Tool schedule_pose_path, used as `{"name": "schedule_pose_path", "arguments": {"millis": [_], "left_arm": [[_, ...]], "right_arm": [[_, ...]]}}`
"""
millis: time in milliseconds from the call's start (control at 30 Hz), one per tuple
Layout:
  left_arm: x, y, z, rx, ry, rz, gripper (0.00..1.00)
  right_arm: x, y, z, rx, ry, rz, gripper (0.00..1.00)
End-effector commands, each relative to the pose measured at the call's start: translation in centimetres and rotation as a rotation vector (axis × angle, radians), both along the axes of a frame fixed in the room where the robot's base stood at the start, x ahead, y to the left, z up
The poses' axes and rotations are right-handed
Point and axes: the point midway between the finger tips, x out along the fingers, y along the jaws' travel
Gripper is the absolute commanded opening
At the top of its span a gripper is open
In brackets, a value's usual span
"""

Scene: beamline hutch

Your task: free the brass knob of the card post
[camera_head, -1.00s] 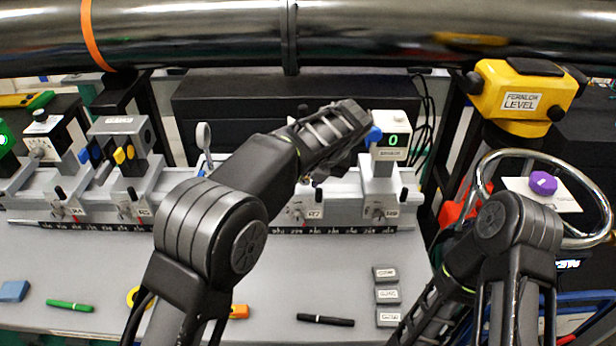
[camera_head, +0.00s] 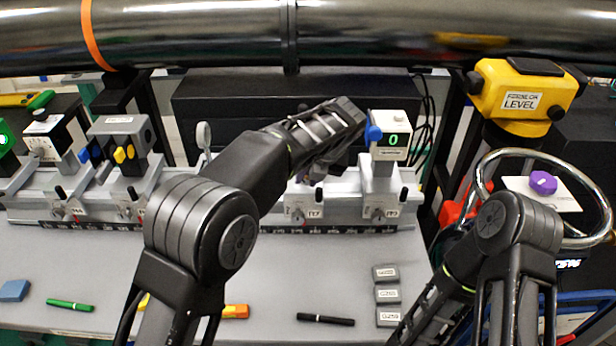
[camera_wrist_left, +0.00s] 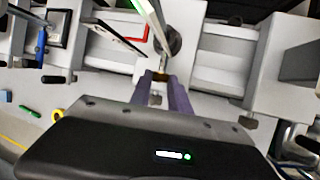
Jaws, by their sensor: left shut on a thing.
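The brass knob (camera_wrist_left: 161,76) shows as a small brass-coloured piece in the left wrist view, low on the card post. The post's thin, pale upright card (camera_wrist_left: 152,22) rises above it, seen nearly edge-on, with a dark round part beside it. My left gripper (camera_wrist_left: 160,88) is shut on the knob, its two purple-grey fingers on either side. In the head view my left arm reaches over the rail to the carriage left of the display unit and hides the card post and knob. My right arm comes in at the lower right; its gripper is not in view.
A white display unit (camera_head: 391,135) with a green digit and a blue knob stands close to the left wrist. Other carriages stand along the rail to the left. A marker (camera_head: 325,319) and grey blocks (camera_head: 387,293) lie on the bench. A steering wheel (camera_head: 603,205) is at right.

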Motion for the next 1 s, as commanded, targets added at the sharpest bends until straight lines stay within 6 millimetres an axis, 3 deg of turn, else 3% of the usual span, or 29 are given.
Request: {"name": "schedule_pose_path", "arguments": {"millis": [700,1000], "left_arm": [[0.1,1.2,0.0,-0.469,-0.004,0.004,0.0],[0.1,1.3,0.1,-0.569,-0.004,0.001,0.0]], "right_arm": [[0.1,0.1,-1.2,0.002,-0.004,0.002,0.0],[0.2,0.1,-1.7,0.005,-0.007,0.002,0.0]]}}
